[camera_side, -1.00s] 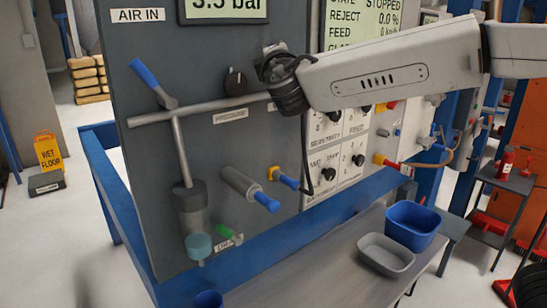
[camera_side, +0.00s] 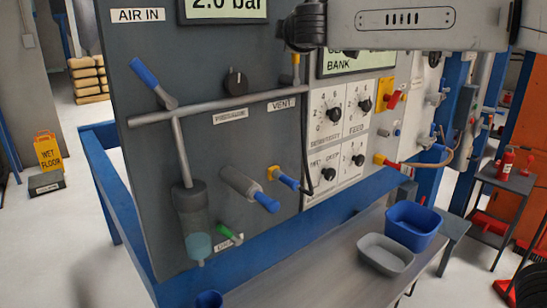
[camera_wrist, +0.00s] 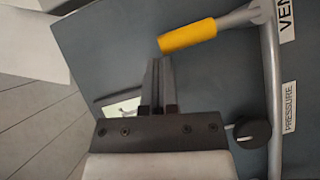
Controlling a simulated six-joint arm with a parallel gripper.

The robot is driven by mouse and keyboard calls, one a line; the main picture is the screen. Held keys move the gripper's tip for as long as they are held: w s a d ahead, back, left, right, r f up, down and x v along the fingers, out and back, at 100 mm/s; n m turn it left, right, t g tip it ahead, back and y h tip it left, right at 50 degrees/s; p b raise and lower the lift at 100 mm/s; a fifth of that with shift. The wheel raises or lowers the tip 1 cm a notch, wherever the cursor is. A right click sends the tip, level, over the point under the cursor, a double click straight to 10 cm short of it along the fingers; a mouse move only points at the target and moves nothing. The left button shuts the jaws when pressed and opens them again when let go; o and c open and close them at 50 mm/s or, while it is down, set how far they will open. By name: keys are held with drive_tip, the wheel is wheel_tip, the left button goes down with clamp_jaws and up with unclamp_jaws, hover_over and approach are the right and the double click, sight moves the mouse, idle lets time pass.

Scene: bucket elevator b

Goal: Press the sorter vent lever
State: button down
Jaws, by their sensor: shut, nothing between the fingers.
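The vent lever has a yellow handle (camera_wrist: 188,35) on a grey stem, beside the part-seen VENT label (camera_wrist: 286,20) in the wrist view. In the side view a bit of its yellow handle (camera_side: 296,65) shows above the VENT label (camera_side: 282,103), with my dark wrist just over it. My gripper (camera_wrist: 158,62) is shut and empty. Its fingertips are just below the free end of the yellow handle in the wrist picture; I cannot tell whether they touch. In the side view my fingers are hidden or out of frame.
A black pressure knob (camera_wrist: 252,131) sits beside the grey pipe (camera_wrist: 271,90). The side view shows a 2.0 bar display (camera_side: 224,8), a blue-handled lever (camera_side: 144,73), a knob panel (camera_side: 339,125) and a blue bin (camera_side: 413,222) on the bench below.

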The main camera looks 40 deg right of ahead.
drive_tip(key=d+m+g+y, duration=0.1)
drive_tip(key=d+m+y, duration=0.1)
drive_tip(key=d+m, duration=0.2)
drive_tip(key=shift+d+f+g+y, duration=0.15)
drive_tip(key=shift+d+g+y, duration=0.25)
drive_tip(key=shift+d, duration=0.85)
drive_tip(key=w+a+r+v, duration=0.1)
drive_tip(key=r+v, duration=0.1)
drive_tip(key=v, duration=1.1)
drive_tip(key=shift+w, duration=0.35)
drive_tip(key=shift+r, duration=0.1)
